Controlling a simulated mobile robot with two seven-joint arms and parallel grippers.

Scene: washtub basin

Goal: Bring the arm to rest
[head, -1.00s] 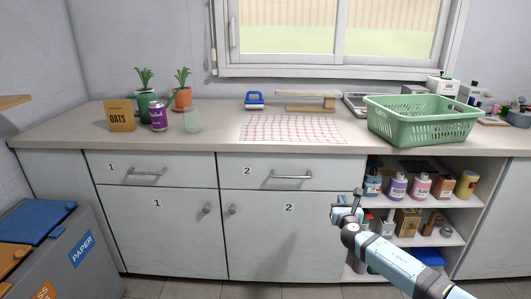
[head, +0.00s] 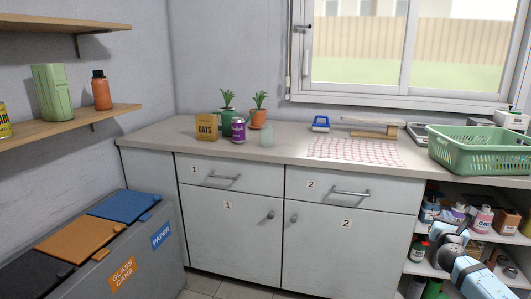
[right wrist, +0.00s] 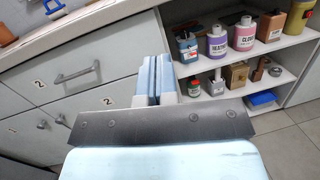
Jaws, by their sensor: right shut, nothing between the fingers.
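My right arm comes in at the lower right of the head view, with its gripper (head: 450,238) in front of the open shelves. In the right wrist view the two light blue fingers of the right gripper (right wrist: 154,80) lie together with nothing between them. The gripper is in free air, apart from the drawers and the shelf items. My left gripper is in neither view.
The counter (head: 290,150) holds an oats box (head: 207,127), a purple can (head: 238,130), a checked cloth (head: 355,152) and a green basket (head: 480,150). Sorting bins (head: 120,245) stand at left. Shelf bottles (right wrist: 216,42) are close to my right gripper. Floor before the cabinets is clear.

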